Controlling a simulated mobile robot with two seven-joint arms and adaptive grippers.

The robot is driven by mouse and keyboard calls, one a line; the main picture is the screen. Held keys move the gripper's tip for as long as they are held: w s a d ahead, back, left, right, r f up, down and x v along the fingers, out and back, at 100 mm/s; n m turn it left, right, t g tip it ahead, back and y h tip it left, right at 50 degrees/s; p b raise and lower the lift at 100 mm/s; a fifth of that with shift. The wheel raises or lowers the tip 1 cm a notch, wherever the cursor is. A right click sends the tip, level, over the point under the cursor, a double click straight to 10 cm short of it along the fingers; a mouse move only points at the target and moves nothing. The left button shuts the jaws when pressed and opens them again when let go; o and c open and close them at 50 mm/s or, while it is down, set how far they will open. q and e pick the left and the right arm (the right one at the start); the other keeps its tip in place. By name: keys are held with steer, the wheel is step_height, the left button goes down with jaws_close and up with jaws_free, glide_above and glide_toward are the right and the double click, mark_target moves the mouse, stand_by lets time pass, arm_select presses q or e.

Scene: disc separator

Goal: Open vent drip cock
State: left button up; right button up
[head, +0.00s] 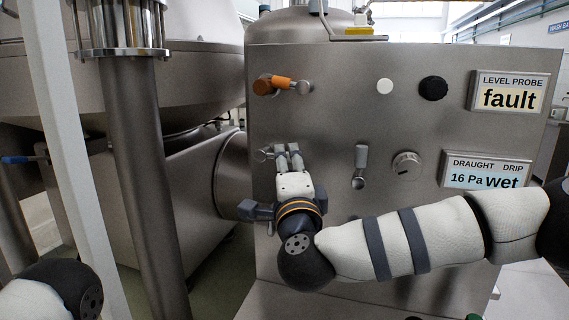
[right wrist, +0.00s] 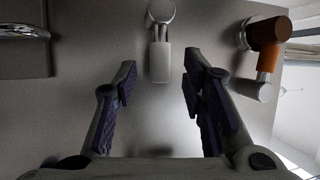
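My right gripper (head: 288,152) is in front of the left part of the grey panel. A small cock (head: 263,155) with a round metal end shows just left of its fingers, its lever mostly hidden behind them. In the right wrist view this cock's pale grey lever (right wrist: 160,62) points towards me. The open fingers are on either side of the lever's end, with gaps showing. A second grey-lever cock (head: 360,165) is to the right, its lever upright. No label tells which is the vent drip cock. My left gripper is out of view.
An orange-handled cock (head: 280,83) is above, also in the right wrist view (right wrist: 268,35). White and black buttons and a knob (head: 406,165) are on the panel (head: 325,120). The displays read "fault" (head: 509,98) and "16 Pa wet" (head: 487,180). A column (head: 145,170) stands left.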

steer(key=shift+x, duration=1.2)
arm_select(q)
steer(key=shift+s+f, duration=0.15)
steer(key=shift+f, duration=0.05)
arm_select(e)
jaws_close()
